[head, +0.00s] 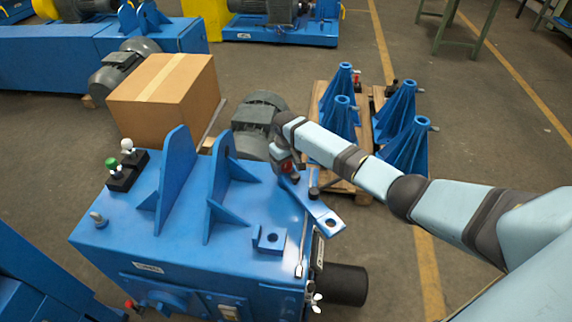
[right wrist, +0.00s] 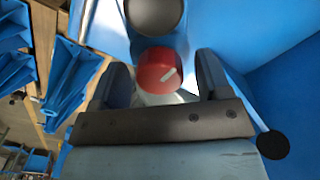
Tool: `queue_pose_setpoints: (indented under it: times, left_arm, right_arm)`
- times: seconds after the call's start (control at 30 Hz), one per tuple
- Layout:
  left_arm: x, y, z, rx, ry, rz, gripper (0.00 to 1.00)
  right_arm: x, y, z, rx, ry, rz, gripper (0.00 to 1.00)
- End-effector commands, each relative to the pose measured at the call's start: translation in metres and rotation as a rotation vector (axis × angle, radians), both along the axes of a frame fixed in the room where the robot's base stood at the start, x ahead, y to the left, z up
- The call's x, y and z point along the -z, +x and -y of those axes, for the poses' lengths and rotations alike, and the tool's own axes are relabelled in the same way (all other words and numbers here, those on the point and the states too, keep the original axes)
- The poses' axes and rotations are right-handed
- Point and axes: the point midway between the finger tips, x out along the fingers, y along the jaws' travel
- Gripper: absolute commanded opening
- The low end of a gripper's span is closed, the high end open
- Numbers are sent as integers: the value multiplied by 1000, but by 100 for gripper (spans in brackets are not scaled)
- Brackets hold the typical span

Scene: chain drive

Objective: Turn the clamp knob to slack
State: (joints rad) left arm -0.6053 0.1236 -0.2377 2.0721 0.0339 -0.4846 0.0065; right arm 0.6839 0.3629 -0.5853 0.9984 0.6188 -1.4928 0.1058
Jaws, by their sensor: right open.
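The clamp knob (right wrist: 160,71) is a round red knob with a white pointer line. In the right wrist view it sits between the two fingers of my right gripper (right wrist: 162,80), with a gap visible on each side. The pointer line slants up to the right. In the head view a bit of the red knob (head: 288,168) shows beside my right gripper (head: 285,164), which is open over the back right of the blue housing (head: 255,210). The gripper and wrist partly hide the knob there. My left gripper does not show.
A blue slotted arm (head: 314,206) and a black-tipped lever (head: 313,190) are close to the gripper. Blue upright brackets (head: 178,175) stand to its left. A grey motor (head: 258,118) and a cardboard box (head: 165,95) are behind. Blue stands (head: 408,145) sit on a pallet.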

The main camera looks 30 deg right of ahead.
Motion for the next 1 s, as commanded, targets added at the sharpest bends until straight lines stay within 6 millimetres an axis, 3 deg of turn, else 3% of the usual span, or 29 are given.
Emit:
queue_pose_setpoints:
  times: [0.17, 0.4, 0.73, 1.0]
  left_arm:
    - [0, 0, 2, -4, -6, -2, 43]
    - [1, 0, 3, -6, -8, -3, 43]
    - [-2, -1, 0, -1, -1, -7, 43]
    - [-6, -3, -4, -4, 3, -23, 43]
  right_arm:
    - [0, 0, 0, 0, 0, 0, 71]
    - [0, 0, 0, 0, 0, 0, 21]
    - [-2, 0, 0, -35, 0, -1, 22]
    - [-3, 0, 0, -191, 0, -1, 22]
